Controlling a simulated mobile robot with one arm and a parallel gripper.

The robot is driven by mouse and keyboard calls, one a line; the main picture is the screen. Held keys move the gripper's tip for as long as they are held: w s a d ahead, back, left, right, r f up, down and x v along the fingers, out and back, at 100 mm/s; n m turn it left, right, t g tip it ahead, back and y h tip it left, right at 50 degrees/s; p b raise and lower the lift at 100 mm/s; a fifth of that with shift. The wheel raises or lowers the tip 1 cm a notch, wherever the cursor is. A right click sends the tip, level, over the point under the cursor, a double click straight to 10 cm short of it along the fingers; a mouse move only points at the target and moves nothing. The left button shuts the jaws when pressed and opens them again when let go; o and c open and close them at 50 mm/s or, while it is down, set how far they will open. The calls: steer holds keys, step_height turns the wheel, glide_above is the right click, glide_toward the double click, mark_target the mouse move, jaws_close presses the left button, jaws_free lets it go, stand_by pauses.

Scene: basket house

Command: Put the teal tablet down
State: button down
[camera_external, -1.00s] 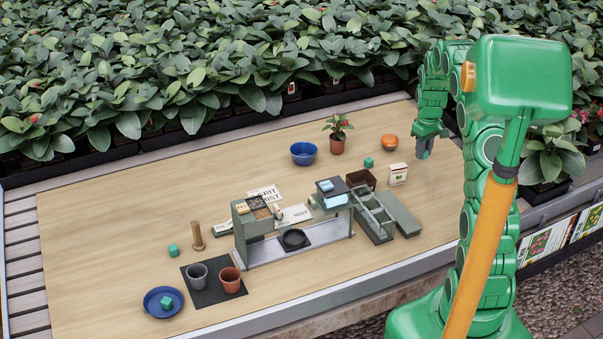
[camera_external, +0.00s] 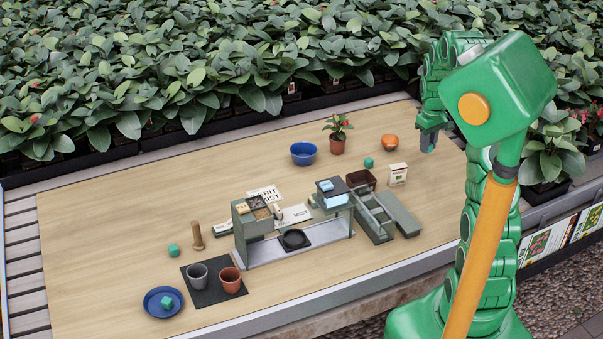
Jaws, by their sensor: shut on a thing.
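My gripper (camera_external: 429,147) is at the upper right, above the far right part of the wooden table (camera_external: 120,220), near the plants.
An orange round thing (camera_external: 390,142), a white box (camera_external: 397,174), a potted plant (camera_external: 337,142) and a blue bowl (camera_external: 303,154) stand at the back right. A grey-green rack (camera_external: 335,228) and trays fill the middle. The back left of the table is clear.

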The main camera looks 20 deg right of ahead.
step_height(320, 180, up, 6)
steer(key=shift+w+a+r, duration=0.1)
steer(key=shift+w+a, duration=0.05)
steer(key=w+a+n, duration=0.3)
steer(key=a+n, duration=0.5)
steer(key=a, duration=3.5)
steer(key=s+a+n, duration=0.4)
steer(key=s+a, duration=0.9)
steer(key=a, duration=0.5)
steer(key=s+a+n, duration=0.4)
steer(key=s+a, duration=0.9)
steer(key=a, duration=0.5)
glide_toward(163, 311)
steer(key=shift+f, duration=1.25)
